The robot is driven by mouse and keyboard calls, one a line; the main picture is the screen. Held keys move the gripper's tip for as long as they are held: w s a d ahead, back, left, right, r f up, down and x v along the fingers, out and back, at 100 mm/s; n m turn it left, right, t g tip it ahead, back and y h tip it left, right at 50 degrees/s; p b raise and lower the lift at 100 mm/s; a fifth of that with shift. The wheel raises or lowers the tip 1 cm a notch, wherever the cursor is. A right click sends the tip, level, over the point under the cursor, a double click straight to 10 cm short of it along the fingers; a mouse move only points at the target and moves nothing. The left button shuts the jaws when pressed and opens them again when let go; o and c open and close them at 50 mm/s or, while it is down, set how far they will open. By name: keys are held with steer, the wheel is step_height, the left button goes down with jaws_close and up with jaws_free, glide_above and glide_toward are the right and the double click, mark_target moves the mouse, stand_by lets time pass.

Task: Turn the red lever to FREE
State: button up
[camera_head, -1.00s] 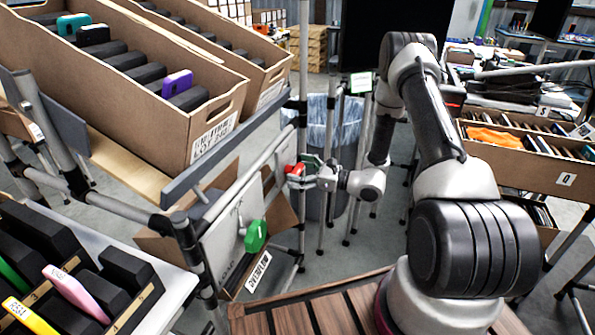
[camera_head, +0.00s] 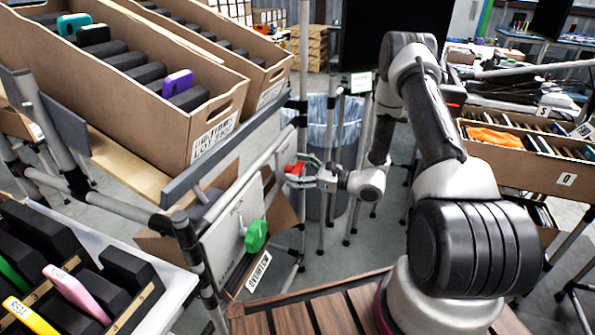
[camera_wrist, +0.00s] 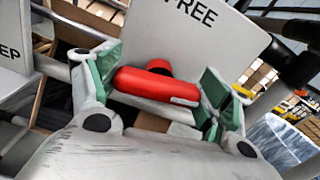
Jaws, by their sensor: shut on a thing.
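The red lever (camera_wrist: 155,86) lies between the two green-padded fingers of my gripper (camera_wrist: 158,92) in the wrist view, running nearly level across the gap. The FREE plate (camera_wrist: 215,40) is right behind and above it. In the head view the red lever (camera_head: 292,168) is a small red shape at the tip of my gripper (camera_head: 308,169), beside a grey post. My gripper is shut on the lever. A green lever (camera_head: 256,236) stands apart, lower on a pale panel.
A tilted carton of black cases (camera_head: 165,105) sits above and left of the lever on a metal tube frame (camera_head: 105,205). A bin with a clear liner (camera_head: 335,125) stands behind my gripper. Another carton (camera_head: 530,160) is at right.

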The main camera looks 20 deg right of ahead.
steer(key=n, duration=0.8)
steer(key=shift+s+a+f, duration=0.1)
steer(key=shift+s, duration=0.05)
steer(key=n, duration=0.4)
steer(key=shift+f, duration=0.1)
steer(key=shift+f+n, duration=0.1)
steer(key=shift+n, duration=1.9)
steer(key=o, duration=1)
steer(key=shift+s, duration=0.1)
steer(key=v, duration=1.2)
